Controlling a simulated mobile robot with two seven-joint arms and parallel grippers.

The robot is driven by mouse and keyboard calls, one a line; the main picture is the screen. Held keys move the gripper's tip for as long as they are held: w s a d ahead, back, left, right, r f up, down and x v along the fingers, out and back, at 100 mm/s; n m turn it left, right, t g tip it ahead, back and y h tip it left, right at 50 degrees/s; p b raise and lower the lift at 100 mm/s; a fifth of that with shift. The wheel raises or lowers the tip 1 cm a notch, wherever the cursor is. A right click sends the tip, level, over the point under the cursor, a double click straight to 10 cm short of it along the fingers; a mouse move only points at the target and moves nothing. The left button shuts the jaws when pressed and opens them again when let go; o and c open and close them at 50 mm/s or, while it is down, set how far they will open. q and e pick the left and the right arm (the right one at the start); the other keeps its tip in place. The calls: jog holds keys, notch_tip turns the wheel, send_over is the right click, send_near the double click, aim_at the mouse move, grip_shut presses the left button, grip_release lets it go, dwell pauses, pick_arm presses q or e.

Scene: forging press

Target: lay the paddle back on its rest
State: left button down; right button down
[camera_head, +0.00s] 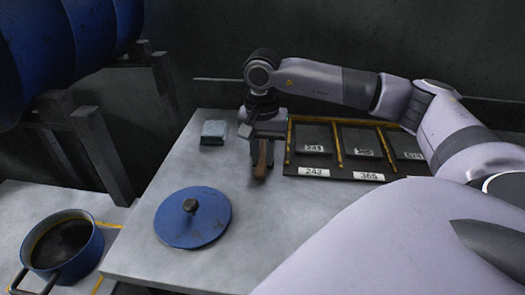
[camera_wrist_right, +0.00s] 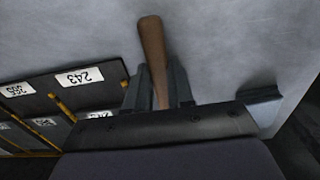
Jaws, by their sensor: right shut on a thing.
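The paddle shows as a brown wooden handle (camera_head: 262,162), also seen in the right wrist view (camera_wrist_right: 153,50). Its other end is hidden by my gripper and wrist. My right gripper (camera_head: 264,138) is shut on the handle, with a dark finger on each side of it in the wrist view (camera_wrist_right: 159,88). It is over the grey table (camera_head: 160,262), just left of the black numbered tray. I cannot tell whether the paddle touches the table. I cannot make out a separate rest for it. My left gripper is not in view.
The black tray (camera_head: 333,175) has yellow dividers and number labels. A blue-grey block (camera_head: 214,131) lies left of the gripper. A blue round lid (camera_head: 183,226) lies in front. A blue pot (camera_head: 86,261) stands lower left. Blue drums (camera_head: 45,45) sit on a rack upper left.

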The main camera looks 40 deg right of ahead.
jog(key=c, duration=0.9)
grip_release()
notch_tip(320, 180, up, 7)
jog(key=shift+r, duration=0.1)
jog(key=shift+s+a, duration=0.1)
